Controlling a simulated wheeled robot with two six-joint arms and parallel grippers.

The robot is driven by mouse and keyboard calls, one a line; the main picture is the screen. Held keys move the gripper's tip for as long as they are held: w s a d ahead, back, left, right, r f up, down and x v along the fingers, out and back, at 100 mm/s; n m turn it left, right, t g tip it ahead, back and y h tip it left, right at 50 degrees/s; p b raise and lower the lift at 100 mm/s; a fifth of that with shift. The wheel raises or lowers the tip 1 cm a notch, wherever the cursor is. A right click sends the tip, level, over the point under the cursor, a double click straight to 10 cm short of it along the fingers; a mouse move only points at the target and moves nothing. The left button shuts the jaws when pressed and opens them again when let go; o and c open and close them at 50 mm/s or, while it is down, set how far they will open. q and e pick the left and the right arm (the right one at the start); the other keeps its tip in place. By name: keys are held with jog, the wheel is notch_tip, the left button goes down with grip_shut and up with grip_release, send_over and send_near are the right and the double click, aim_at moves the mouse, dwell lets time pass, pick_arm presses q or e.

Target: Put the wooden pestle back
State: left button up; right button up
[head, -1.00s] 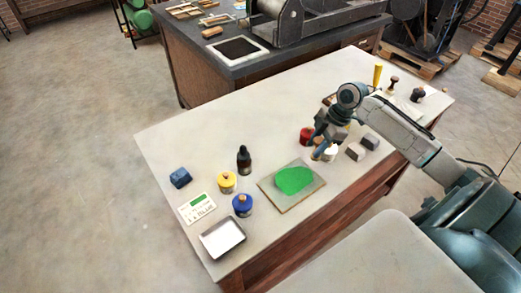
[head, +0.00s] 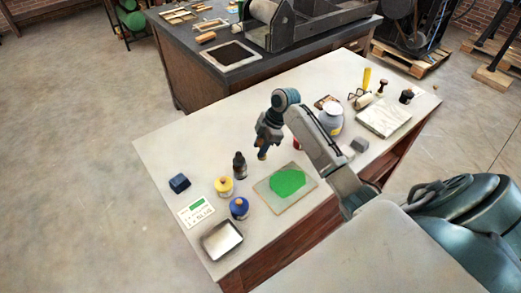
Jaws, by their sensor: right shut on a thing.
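My right gripper (head: 264,145) is above the table, behind the green-covered slab and just right of the dark bottle. It is shut on a small brown thing (head: 262,155), which looks like the wooden pestle; only its lower end shows below the fingers. The slab (head: 262,187) lies flat with a bright green patch (head: 288,183) on it. The held piece appears clear of the slab. My left gripper is not in view.
A pale jar (head: 331,119) and a white slab (head: 384,117) are right. The table's back left is clear.

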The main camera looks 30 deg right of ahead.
notch_tip(320, 180, down, 3)
jog(key=shift+f+p, duration=0.2)
jog(key=shift+p, duration=0.65)
jog(key=shift+f, duration=0.1)
jog(key=o, duration=1.1)
jog(key=shift+o, duration=0.2)
jog(key=b+v, duration=0.4)
jog(key=v, duration=0.8)
